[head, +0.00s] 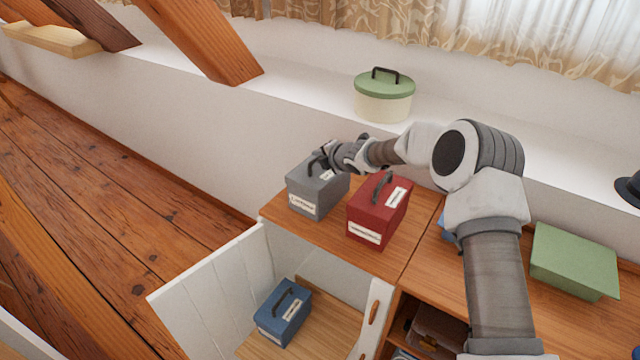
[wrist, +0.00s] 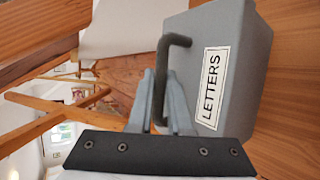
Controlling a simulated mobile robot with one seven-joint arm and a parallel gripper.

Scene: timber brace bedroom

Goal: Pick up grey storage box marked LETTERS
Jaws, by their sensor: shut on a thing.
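The grey storage box (head: 312,191) sits at the left end of the wooden cabinet top in the head view. In the wrist view the grey box (wrist: 240,60) fills the upper right, and its white label reads LETTERS. It has a dark arched handle (wrist: 178,40). My gripper (head: 322,160) reaches in from the right above the box. In the wrist view my gripper (wrist: 162,90) has its fingers on the handle, shut on it. The box appears to rest on the cabinet top; any small gap beneath it cannot be told.
A red box (head: 378,212) stands close to the right of the grey box. A blue box (head: 283,312) sits lower, by the open white door (head: 210,290). A green-lidded tin (head: 384,97) stands on the ledge behind. A green box (head: 573,262) lies at right.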

